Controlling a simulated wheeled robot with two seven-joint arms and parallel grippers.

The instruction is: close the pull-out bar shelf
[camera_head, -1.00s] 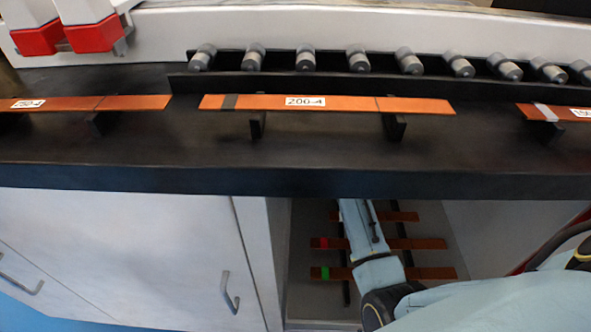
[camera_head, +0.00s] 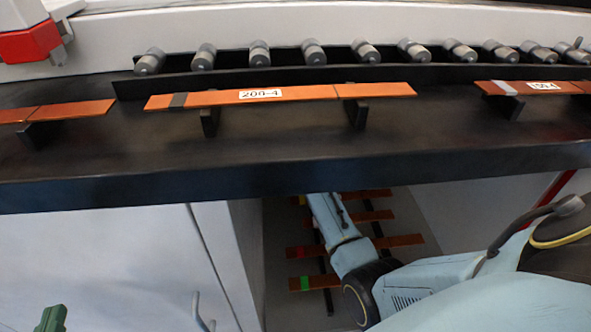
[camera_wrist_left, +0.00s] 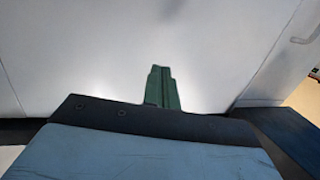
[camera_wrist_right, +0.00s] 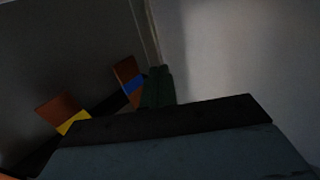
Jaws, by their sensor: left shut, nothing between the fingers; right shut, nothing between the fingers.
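The pull-out bar shelf (camera_head: 277,285) is in the opening under the dark bench. Copper bars with coloured bands, such as the green-banded bar (camera_head: 316,283), lie across its black supports. My right arm reaches into this opening; its gripper is hidden under the bench in the head view. In the right wrist view my right gripper (camera_wrist_right: 158,85) has its green fingers together, close to a blue-banded bar (camera_wrist_right: 130,82) and a pale wall. I cannot tell whether it touches either. My left gripper (camera_head: 48,318) is shut and empty before the white cabinet; it also shows in the left wrist view (camera_wrist_left: 162,85).
The black bench edge (camera_head: 250,184) runs above the opening. Labelled copper bars such as 200-4 (camera_head: 300,92) and a row of grey cylinders lie on the bench. A white cabinet door (camera_head: 100,260) with a handle (camera_head: 201,318) is left of the opening.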

